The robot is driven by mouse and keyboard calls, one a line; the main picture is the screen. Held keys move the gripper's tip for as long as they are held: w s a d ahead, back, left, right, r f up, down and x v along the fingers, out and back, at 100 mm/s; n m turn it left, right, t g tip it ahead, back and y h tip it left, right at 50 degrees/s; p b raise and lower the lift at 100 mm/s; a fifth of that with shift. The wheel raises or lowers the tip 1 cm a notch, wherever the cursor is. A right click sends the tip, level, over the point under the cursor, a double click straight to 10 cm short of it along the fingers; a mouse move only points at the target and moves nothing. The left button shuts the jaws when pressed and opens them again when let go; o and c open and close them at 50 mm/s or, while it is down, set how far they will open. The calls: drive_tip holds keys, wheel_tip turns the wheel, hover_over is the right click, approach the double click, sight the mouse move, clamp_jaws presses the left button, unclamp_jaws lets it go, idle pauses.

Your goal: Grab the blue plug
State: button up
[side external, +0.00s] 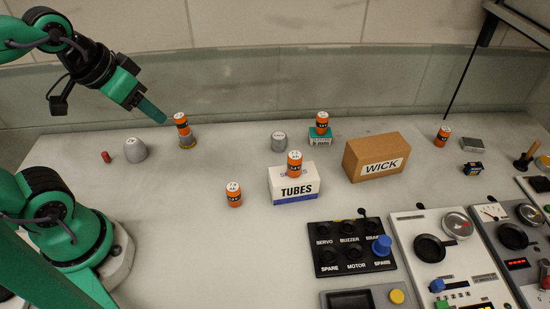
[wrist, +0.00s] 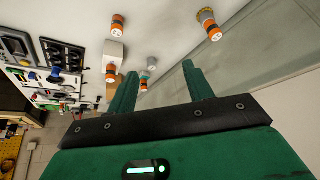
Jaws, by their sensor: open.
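The blue plug (side external: 382,246) stands in a socket at the lower right of a black panel (side external: 328,262), by a label reading SPARE. In the wrist view a small blue spot (wrist: 56,71) at the panel's edge appears to be the plug. My gripper (side external: 152,110) is at the upper left, above the bench and far from the plug. In the wrist view its two green fingers (wrist: 160,69) are spread apart with nothing held between them.
An orange can (side external: 181,125) on a grey base is close to my gripper. Other orange cans, a TUBES box (side external: 294,187) and a WICK box (side external: 376,158) stand between it and the panel. A control box (side external: 452,255) adjoins the panel's right. The bench's left middle is mostly clear.

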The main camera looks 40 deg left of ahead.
idle(0.3)
drive_tip(key=w+d+r+g, duration=0.2)
drive_tip(key=w+d+r, duration=0.2)
drive_tip(key=w+d, duration=0.45)
drive_tip(key=g, duration=0.4)
hover_over(386, 239)
drive_tip(key=f, duration=1.6)
drive_tip(key=shift+w+a+f, duration=0.1)
drive_tip(key=shift+w+a, duration=0.05)
drive_tip(key=shift+a, duration=0.05)
drive_tip(key=shift+d+f, duration=0.3)
drive_tip(key=shift+f, duration=0.1)
drive_tip(key=shift+f, duration=1.2)
